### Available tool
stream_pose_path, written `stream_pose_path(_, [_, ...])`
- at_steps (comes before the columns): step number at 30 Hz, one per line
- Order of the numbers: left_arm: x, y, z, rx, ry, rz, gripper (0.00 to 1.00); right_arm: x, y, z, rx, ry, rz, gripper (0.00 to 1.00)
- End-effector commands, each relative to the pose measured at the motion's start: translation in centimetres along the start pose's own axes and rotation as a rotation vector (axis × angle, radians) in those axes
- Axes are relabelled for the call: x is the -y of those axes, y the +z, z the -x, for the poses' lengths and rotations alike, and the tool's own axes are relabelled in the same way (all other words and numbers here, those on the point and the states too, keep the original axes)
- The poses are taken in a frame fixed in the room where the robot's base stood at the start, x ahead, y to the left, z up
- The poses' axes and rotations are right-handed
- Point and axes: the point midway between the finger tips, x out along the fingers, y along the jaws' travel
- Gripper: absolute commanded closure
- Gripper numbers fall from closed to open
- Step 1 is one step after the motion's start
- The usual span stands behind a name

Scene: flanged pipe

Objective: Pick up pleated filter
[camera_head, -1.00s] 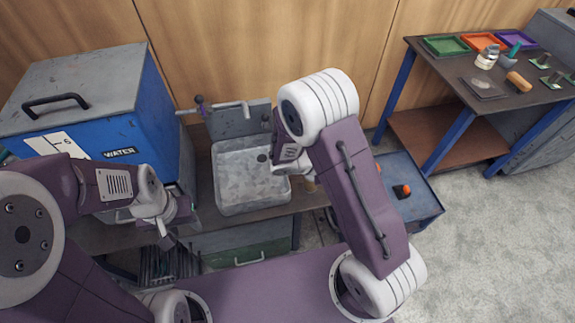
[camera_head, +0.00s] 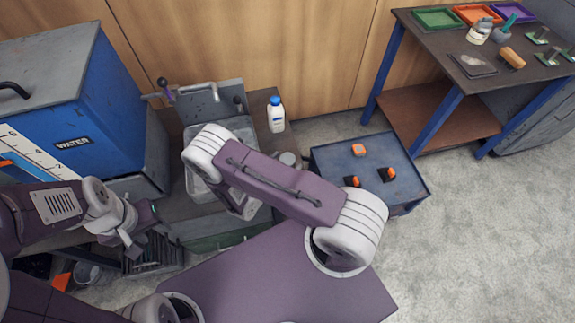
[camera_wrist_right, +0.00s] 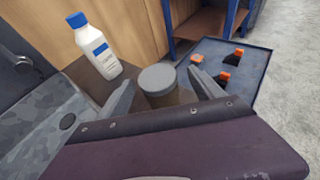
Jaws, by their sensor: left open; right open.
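A short cylinder with a grey round cap and brown side, likely the pleated filter (camera_wrist_right: 160,88), stands on the brown bench. It shows in the right wrist view between the fingers of my open right gripper (camera_wrist_right: 161,80); whether they touch it I cannot tell. In the head view the filter (camera_head: 289,160) peeks out just above my right arm, its lower part hidden, and that arm covers the right gripper. My left gripper (camera_head: 146,232) is open and empty at the lower left, in front of the bench, far from the filter.
A white bottle with a blue cap (camera_head: 275,114) stands behind the filter. A grey sink (camera_head: 193,180) lies to the left, beside a blue water tank (camera_head: 95,115). A blue cart (camera_head: 335,158) with orange-and-black items is to the right. A workbench (camera_head: 425,50) stands farther right.

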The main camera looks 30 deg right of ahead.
Motion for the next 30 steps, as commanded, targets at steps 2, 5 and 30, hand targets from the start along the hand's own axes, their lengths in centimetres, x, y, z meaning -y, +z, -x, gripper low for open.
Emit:
stream_pose_path(2, [0.0, 0.0, 0.0, 0.0, 0.0, 0.0, 0.56, 0.0, 0.0, -0.1, 0.0, 0.0, -0.001, 0.24])
stream_pose_path(5, [0.0, 0.0, 0.0, 0.0, 0.0, 0.0, 0.56, 0.0, -0.1, -1.3, -0.001, -0.004, -0.002, 0.24])
stream_pose_path(30, [0.0, 0.0, 0.0, 0.0, 0.0, 0.0, 0.56, -0.3, -0.2, -5.3, -0.001, 0.0, -0.001, 0.94])
